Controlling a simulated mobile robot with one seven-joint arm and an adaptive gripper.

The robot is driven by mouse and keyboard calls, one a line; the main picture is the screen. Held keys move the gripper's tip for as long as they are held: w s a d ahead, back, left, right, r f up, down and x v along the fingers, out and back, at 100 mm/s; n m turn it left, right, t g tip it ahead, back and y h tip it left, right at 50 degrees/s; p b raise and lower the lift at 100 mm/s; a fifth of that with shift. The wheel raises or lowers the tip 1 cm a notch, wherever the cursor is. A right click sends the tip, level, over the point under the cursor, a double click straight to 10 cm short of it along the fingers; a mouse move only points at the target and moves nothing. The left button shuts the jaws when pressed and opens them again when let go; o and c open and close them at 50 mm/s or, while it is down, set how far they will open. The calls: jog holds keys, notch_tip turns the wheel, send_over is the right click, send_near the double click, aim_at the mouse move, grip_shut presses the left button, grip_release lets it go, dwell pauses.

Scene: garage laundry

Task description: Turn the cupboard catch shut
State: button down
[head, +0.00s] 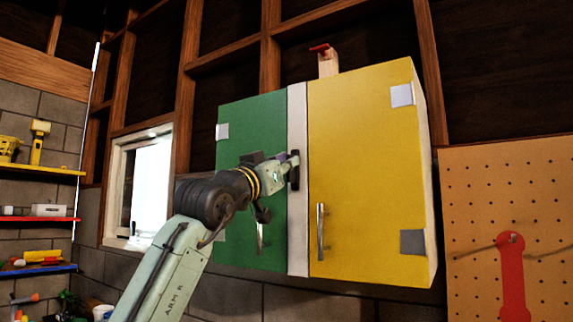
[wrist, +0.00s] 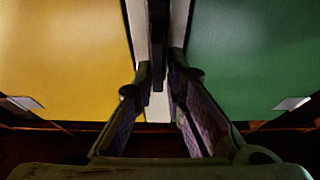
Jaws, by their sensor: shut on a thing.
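The cupboard hangs on the wall, with a green door (head: 240,115) on the left and a yellow door (head: 365,150) on the right. Both doors look closed. A pale strip (head: 298,230) runs between them. The dark catch (head: 295,172) stands upright at this strip, partly hidden by my gripper (head: 286,168). In the wrist view the catch (wrist: 157,35) is a dark upright bar between the fingers of my gripper (wrist: 160,82), which is shut on it. The wrist view shows the yellow door (wrist: 60,50) on the left and the green door (wrist: 250,50) on the right.
Metal handles stand out from the yellow door (head: 320,232) and the green door (head: 261,238). A wooden block with a red top (head: 320,48) is above the cupboard. A pegboard (head: 510,200) is at right; a window (head: 140,185) and tool shelves (head: 40,220) are at left.

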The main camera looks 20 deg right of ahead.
jog(key=shift+s+d+n, duration=0.1)
jog(key=shift+n, duration=0.3)
jog(key=shift+w+a+f+n+t+y, duration=0.1)
jog(key=shift+n+t+y, duration=0.25)
jog(key=shift+n+y, duration=2.2)
jog(key=shift+w+a+f+n+t+y, duration=0.15)
jog(key=shift+n+t+y, duration=0.15)
jog(key=shift+n, duration=4.35)
jog(key=shift+w+a+r+n+t+y, duration=0.1)
jog(key=shift+n+t+y, duration=0.25)
jog(key=shift+n+y, duration=2.2)
jog(key=shift+n+h, duration=1.1)
jog(key=shift+n, duration=0.15)
jog(key=c, duration=1.7)
grip_release()
jog(key=shift+f, duration=0.25)
